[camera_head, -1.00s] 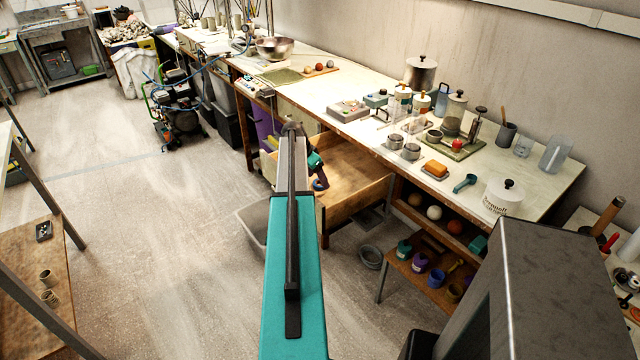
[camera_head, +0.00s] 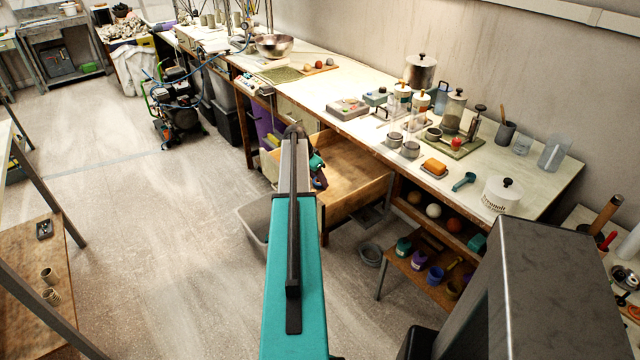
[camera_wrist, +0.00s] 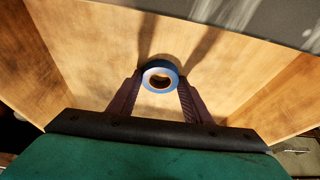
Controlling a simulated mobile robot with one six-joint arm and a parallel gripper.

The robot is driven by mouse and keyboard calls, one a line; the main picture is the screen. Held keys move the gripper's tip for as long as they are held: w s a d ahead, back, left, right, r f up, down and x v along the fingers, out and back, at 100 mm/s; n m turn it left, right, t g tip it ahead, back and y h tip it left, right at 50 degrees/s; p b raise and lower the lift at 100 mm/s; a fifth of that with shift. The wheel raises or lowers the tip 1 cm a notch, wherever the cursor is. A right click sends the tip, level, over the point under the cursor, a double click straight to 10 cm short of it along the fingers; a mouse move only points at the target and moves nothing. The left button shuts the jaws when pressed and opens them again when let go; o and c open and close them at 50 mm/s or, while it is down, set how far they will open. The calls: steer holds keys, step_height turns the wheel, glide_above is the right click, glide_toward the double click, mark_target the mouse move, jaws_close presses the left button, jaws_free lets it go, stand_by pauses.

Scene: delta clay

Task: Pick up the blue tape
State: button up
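The blue tape (camera_wrist: 147,70) is a small roll with a blue outer side and a pale ring face. In the wrist view it is on the light wooden floor of the open drawer, between the tips of my gripper (camera_wrist: 160,80). The two dark fingers are apart, one on each side of the roll, with their tips close to its sides. Whether they touch it cannot be told.
The open wooden drawer (camera_head: 352,200) has raised walls around my gripper. Above and behind it is the long workbench (camera_head: 330,92) with jars and tools. A low shelf (camera_head: 408,272) with small pots stands to the right.

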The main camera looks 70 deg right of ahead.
steer(key=c, duration=0.4)
steer(key=shift+r, duration=0.15)
steer(key=shift+c, duration=0.2)
step_height(320, 180, up, 10)
steer(key=b, duration=0.2)
steer(key=shift+w, duration=0.1)
stand_by(0.7)
